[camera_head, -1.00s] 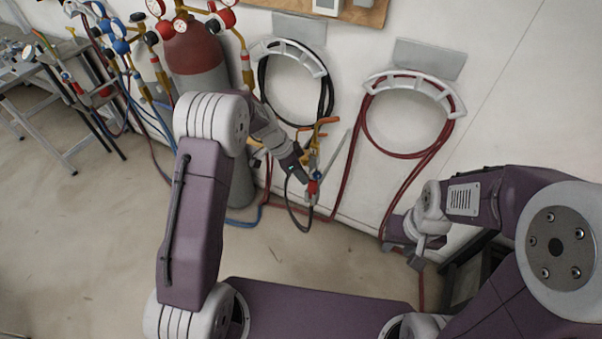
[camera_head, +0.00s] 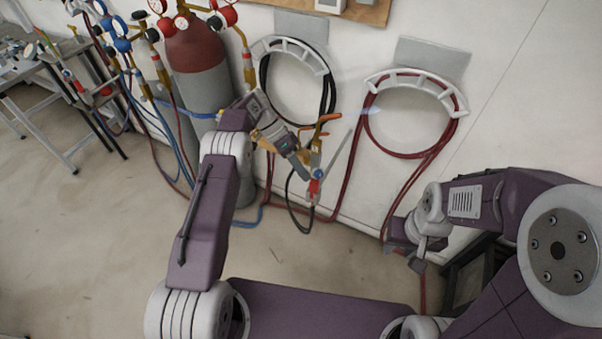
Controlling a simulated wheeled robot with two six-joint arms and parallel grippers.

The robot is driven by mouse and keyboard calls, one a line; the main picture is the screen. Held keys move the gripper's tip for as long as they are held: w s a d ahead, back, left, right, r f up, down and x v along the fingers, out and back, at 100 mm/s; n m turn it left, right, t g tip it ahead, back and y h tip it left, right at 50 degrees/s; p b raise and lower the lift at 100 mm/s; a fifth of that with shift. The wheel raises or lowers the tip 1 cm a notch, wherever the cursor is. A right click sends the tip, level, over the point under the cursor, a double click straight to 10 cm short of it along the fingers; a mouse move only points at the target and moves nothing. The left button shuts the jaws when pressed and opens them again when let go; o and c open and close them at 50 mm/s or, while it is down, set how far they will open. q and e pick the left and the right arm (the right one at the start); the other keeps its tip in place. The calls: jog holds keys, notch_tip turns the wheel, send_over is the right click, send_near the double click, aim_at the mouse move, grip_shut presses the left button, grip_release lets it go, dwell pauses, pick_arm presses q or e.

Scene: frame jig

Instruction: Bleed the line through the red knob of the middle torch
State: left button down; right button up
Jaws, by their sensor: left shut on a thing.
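A torch with an orange lever (camera_head: 318,128) and a thin grey tube (camera_head: 340,153) is near the wall, between the two hung hoses. A blue knob (camera_head: 317,173) and a red knob (camera_head: 314,187) show on its lower part. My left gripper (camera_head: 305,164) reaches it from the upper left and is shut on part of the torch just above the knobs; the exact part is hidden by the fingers. My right gripper (camera_head: 417,262) hangs low at the right, away from the torch, and its jaws are too small to read.
A black hose (camera_head: 262,85) and a red hose (camera_head: 368,130) hang on wall brackets. A red-topped cylinder (camera_head: 198,52) with gauges stands behind my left arm. A pale blue streak (camera_head: 371,112) shows near the red hose. A workbench (camera_head: 45,80) stands far left. Floor at left is clear.

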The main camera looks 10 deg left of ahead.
dwell(0.4)
pick_arm(q)
jog(key=c, duration=1.2)
grip_release()
jog(key=shift+c, duration=0.2)
